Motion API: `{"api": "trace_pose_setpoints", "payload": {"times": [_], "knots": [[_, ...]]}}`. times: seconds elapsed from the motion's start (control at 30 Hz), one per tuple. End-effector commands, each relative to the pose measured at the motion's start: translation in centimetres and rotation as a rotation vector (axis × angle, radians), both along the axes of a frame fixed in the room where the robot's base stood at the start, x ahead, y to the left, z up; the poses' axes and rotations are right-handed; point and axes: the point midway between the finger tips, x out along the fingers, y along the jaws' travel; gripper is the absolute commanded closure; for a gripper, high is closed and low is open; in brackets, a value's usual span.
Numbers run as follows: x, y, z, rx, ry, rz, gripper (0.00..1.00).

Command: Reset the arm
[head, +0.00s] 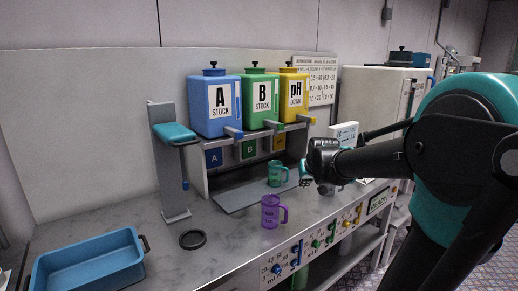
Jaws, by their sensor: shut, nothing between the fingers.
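My gripper (306,173) is at the end of my dark arm, which reaches in from the right. It hangs above the bench's front part, right of a green jug (277,175) and above and right of a purple jug (270,212). The fingers are small and dark in the head view, shut with nothing between them. The gripper looks apart from both jugs. My arm hides part of the bench's right end and a white box (345,134) behind it.
Blue A (208,118), green B (251,115) and yellow pH (290,105) tanks stand on a rack at the back. A grey stand (165,180), a black ring (192,240) and a blue tray (88,263) are left. The front panel has knobs.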

Motion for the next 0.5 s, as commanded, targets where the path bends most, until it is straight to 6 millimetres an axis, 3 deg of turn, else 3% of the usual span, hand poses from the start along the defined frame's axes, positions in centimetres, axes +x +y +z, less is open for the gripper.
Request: {"api": "trace_pose_setpoints", "payload": {"times": [0.1, 0.3, 0.4, 0.5], "knots": [[-6.5, -0.6, -5.5, -0.002, 0.088, -0.016, 1.00], [-16.8, -1.3, -13.3, -0.007, 0.226, -0.044, 1.00], [-20.8, -1.5, -16.0, -0.010, 0.277, -0.054, 1.00], [-23.4, -1.7, -17.6, -0.012, 0.310, -0.062, 1.00]]}}
